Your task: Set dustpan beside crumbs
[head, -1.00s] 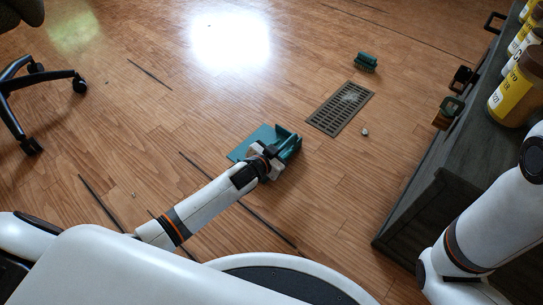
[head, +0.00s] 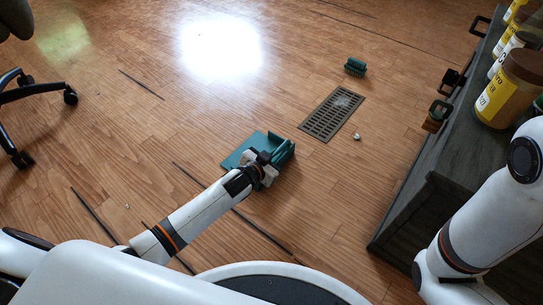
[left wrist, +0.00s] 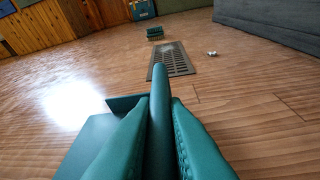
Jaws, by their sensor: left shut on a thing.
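The teal dustpan (head: 243,147) is low over or on the wood floor; I cannot tell whether it touches. Pale specks, possibly the crumbs (head: 343,101), show on the floor vent, and a small whitish lump (head: 357,137) lies right of the vent. These are ahead and to the right of the dustpan. My right gripper is not in view.
A dark floor vent (head: 331,118) lies beyond the dustpan. A green brush (head: 355,67) lies past it. A dark cabinet (head: 428,195) with jars (head: 508,88) on top bounds the right. A wheeled chair (head: 30,95) stands at the left. Floor between dustpan and vent is clear.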

